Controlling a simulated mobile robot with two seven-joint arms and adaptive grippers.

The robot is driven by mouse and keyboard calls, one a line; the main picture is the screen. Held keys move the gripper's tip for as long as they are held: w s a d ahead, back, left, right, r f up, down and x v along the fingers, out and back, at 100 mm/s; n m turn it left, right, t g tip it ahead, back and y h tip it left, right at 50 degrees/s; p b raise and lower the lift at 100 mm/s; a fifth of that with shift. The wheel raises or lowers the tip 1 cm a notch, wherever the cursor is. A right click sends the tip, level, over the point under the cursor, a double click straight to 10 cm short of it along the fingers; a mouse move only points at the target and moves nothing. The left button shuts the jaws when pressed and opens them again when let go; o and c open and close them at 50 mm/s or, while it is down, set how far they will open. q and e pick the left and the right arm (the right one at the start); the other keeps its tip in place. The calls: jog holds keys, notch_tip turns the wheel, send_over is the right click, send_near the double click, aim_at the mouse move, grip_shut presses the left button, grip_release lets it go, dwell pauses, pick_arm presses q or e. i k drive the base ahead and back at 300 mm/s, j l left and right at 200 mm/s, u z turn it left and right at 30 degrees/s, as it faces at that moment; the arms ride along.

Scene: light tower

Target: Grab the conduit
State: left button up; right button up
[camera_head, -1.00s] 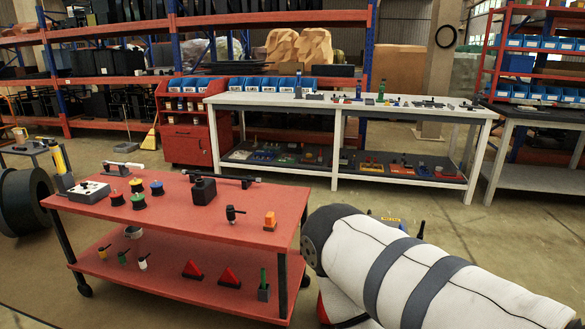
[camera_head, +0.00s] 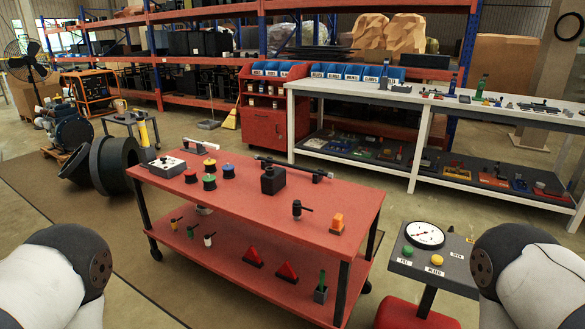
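I cannot tell for sure which thing is the conduit. A long dark bar (camera_head: 315,171) with a light section near its right end lies along the back of the red cart's top (camera_head: 340,205), behind a black block (camera_head: 272,180). Parts of my own arms show at the lower left and lower right edges. Neither gripper is in view, and nothing is seen held.
Several coloured spools (camera_head: 209,182), a white control box (camera_head: 169,167) and an orange piece (camera_head: 338,222) stand on the cart. A gauge panel (camera_head: 456,268) stands right of it. A white workbench (camera_head: 425,101) is behind.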

aim_at(330, 176)
jog(key=i+j+z, duration=0.3)
jog(key=j, duration=0.35)
jog(key=i+j+z, duration=0.15)
jog(key=i+j, duration=0.15)
jog(key=i+j+z, duration=0.15)
jog(key=j, duration=0.3)
jog(key=i+j+z, duration=0.15)
jog(key=j, duration=0.25)
jog(key=i+j+z, duration=0.1)
jog(key=j, duration=0.3)
jog(key=i+j+z, duration=0.15)
jog(key=j, duration=0.25)
jog(key=j+z, duration=0.15)
jog(key=j, duration=0.25)
